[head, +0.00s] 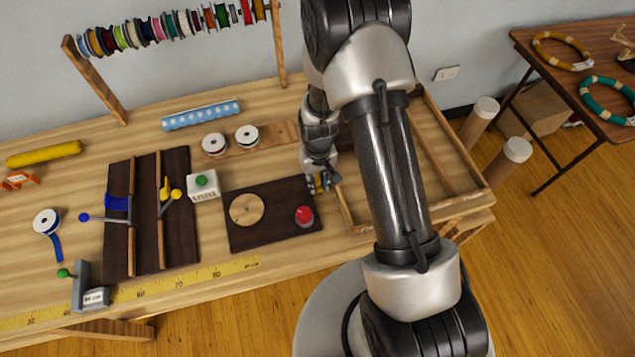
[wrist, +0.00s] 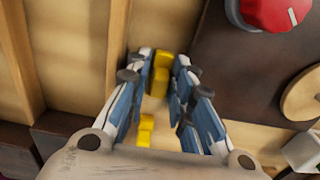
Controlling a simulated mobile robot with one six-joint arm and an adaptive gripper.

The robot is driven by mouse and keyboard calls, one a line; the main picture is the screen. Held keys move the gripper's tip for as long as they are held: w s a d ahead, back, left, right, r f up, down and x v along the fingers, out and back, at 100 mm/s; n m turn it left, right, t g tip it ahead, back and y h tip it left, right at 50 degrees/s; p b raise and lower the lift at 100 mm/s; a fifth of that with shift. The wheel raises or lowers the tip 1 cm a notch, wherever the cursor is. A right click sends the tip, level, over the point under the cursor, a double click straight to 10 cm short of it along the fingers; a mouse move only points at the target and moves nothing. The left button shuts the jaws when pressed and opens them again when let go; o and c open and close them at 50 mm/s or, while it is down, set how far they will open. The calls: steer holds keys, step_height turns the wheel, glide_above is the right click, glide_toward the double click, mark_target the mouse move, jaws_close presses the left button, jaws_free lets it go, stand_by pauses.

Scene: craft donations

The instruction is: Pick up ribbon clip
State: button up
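My gripper (head: 320,184) hangs over the right half of the bench, between a dark board and a wooden tray. A small orange clip-like piece (head: 19,180) lies at the far left of the bench, well away from my gripper. It may be the ribbon clip; no label shows.
A dark board (head: 265,231) with a red knob (head: 304,215) lies just left of my gripper; the knob also shows in the wrist view (wrist: 275,10). The tray (head: 457,208) is on the right. A rail board (head: 118,222), white button box (head: 203,186) and ribbon spool (head: 47,222) stand leftward.

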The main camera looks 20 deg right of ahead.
mark_target(318, 180)
steer(key=shift+c, duration=0.6)
steer(key=shift+c, duration=1.2)
steer(key=shift+r, duration=0.1)
step_height(318, 180, up, 20)
steer(key=p, duration=0.5)
